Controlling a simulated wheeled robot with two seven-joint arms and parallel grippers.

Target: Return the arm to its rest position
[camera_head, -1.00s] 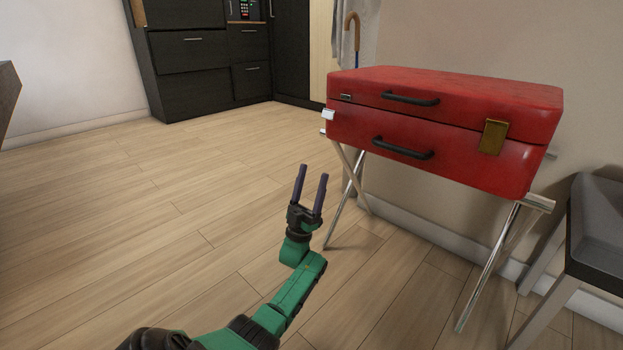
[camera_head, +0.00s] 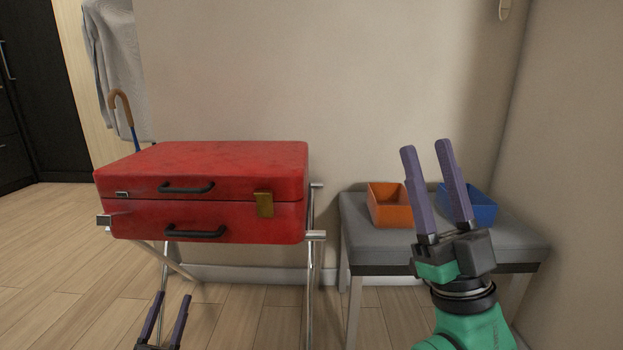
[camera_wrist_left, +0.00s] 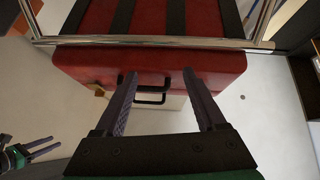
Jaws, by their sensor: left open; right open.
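My left gripper (camera_head: 171,298) shows at the bottom of the head view, low in front of the red suitcase (camera_head: 235,172). It is open with nothing between its fingers. In the left wrist view, its two fingers (camera_wrist_left: 159,76) are spread, with the red suitcase (camera_wrist_left: 215,60) beyond them. My right gripper (camera_head: 425,148) is raised at the right of the head view, open and empty, its fingers pointing up. It stands in front of the grey bench and hides part of it. Most of the left arm is out of the head view.
The closed suitcase rests on a folding metal rack (camera_head: 313,262). The grey bench (camera_head: 375,237) holds an orange bin (camera_head: 387,205) and a blue bin (camera_head: 482,210). An umbrella (camera_head: 122,105) and a hanging garment (camera_head: 120,60) are at the back left. Floor at left is clear.

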